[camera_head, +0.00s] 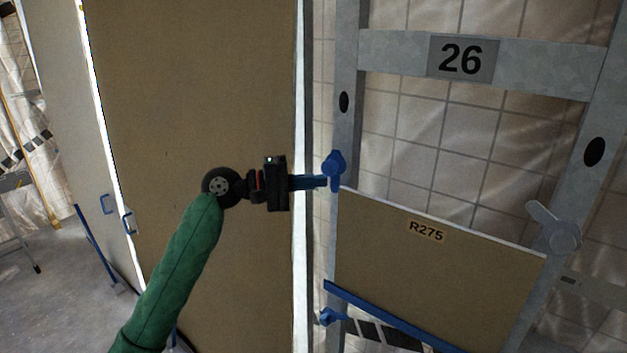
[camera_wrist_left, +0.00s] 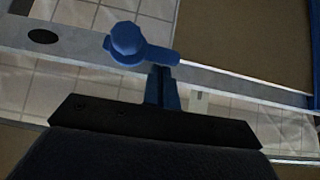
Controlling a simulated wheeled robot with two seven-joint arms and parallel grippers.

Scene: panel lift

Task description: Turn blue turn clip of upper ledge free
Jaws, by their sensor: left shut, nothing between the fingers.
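The blue turn clip (camera_head: 335,161) sits on the left upright of the frame, at the top left corner of the panel marked R275 (camera_head: 430,275). Its lever points down along the upright in the head view. In the wrist view the clip (camera_wrist_left: 126,42) shows a round knob, with the lever pointing right toward the panel (camera_wrist_left: 240,35). My left gripper (camera_head: 322,182) is shut and empty, with its blue fingers at the lever from the left. In the wrist view the fingertips (camera_wrist_left: 160,72) meet the lever's edge; whether they touch is unclear. My right gripper is out of view.
A grey clip (camera_head: 555,228) sits at the panel's top right corner. A blue ledge (camera_head: 395,318) runs under the panel, with another blue clip (camera_head: 330,316) below its left end. A plate marked 26 (camera_head: 462,59) is on the top crossbar. A large brown panel (camera_head: 190,90) stands behind my left arm.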

